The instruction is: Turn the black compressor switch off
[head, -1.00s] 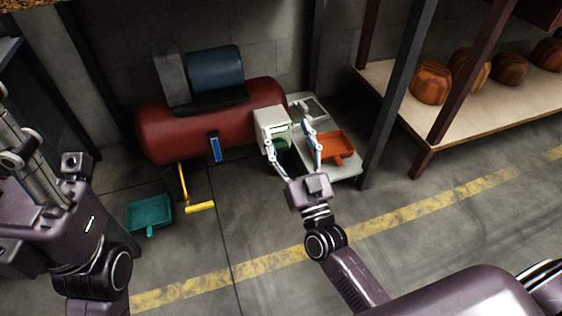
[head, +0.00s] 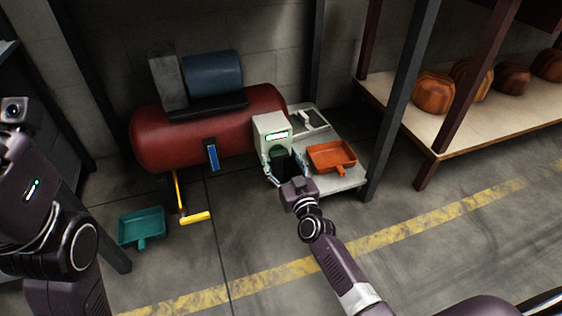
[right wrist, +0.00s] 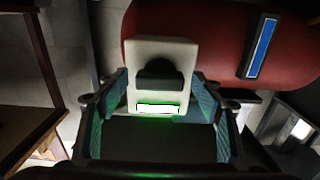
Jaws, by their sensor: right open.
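The compressor is a dark red tank (head: 190,137) with a blue motor (head: 214,73) on top. In the right wrist view the switch lies between the fingers; contact cannot be told. My left gripper's fingers are out of view.
An orange dustpan-like tray (head: 331,155) lies on a pale platform (head: 345,182) right of the box. A teal pan (head: 142,227) and a yellow-handled pedal (head: 195,217) are at floor level on the left. A dark post (head: 397,110) and a shelf (head: 440,145) with wooden hat blocks stand right.

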